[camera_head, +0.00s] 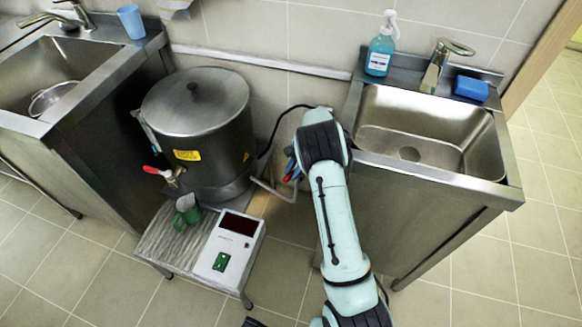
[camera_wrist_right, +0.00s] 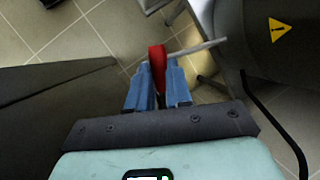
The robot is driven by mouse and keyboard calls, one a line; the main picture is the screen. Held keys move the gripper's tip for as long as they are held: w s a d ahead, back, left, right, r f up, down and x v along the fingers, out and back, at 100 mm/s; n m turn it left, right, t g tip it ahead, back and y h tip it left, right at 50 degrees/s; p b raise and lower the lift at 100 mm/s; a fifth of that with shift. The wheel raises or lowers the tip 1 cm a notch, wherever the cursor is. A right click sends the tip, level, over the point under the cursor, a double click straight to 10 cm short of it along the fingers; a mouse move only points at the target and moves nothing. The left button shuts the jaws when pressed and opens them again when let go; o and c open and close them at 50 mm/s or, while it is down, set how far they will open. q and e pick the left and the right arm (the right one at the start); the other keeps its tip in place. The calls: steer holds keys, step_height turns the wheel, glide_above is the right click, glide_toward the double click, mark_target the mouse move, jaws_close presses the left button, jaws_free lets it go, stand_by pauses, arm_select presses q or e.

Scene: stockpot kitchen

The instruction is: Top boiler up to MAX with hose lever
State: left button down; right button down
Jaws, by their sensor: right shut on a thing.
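The boiler (camera_head: 205,125) is a large steel pot with a lid, standing on a low metal stand between two sinks. A tap with a red handle (camera_head: 152,170) sticks out of its front. My right gripper (camera_head: 292,168) is just right of the boiler, mostly hidden by its own wrist. In the right wrist view the blue fingers (camera_wrist_right: 157,88) are shut on a red lever (camera_wrist_right: 157,62), which joins a thin grey pipe (camera_wrist_right: 190,50). The pipe also shows in the head view (camera_head: 272,190). I see no level mark or water. My left gripper is not in view.
A green cup (camera_head: 187,207) stands below the tap. A white box with a dark display (camera_head: 228,252) sits on the stand's front right. The right sink (camera_head: 430,130) is close beside my right arm; a soap bottle (camera_head: 380,52) stands on its back edge.

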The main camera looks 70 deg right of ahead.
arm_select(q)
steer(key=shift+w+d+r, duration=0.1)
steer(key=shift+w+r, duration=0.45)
arm_select(e)
steer(key=shift+s+n, duration=0.25)
steer(key=shift+n, duration=0.35)
steer(key=c, duration=1)
jaws_free()
steer(key=shift+c, duration=0.2)
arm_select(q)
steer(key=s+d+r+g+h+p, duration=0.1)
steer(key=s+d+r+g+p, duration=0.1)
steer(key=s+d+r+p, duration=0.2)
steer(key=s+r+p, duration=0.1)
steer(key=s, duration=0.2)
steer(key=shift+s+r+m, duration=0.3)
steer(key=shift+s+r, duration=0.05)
arm_select(e)
step_height(320, 180, up, 20)
